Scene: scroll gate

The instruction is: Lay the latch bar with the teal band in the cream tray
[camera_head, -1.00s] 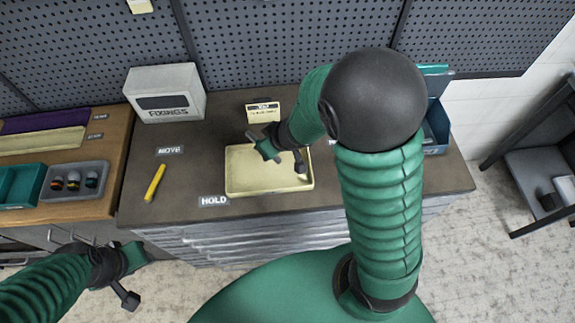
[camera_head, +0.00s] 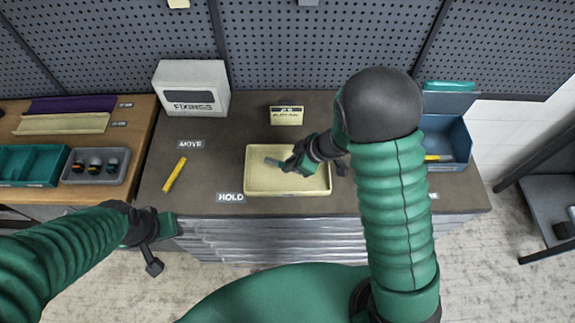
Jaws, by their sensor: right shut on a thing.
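The cream tray (camera_head: 288,190) lies on the dark counter, behind the HOLD label. My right gripper (camera_head: 288,163) is over the tray, shut on a small grey-teal piece (camera_head: 272,161), which I take to be the latch bar; its tip points left. Most of it is hidden by the gripper, and I cannot make out its band or whether it touches the tray floor. The rest of the tray looks empty. My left gripper (camera_head: 160,240) hangs in front of the counter at the lower left, away from the tray; its jaws are unclear.
A yellow bar (camera_head: 175,174) lies left of the tray by the MOVE label (camera_head: 190,144). A blue bin (camera_head: 446,140) is at the right. Teal and grey trays sit on the wooden bench.

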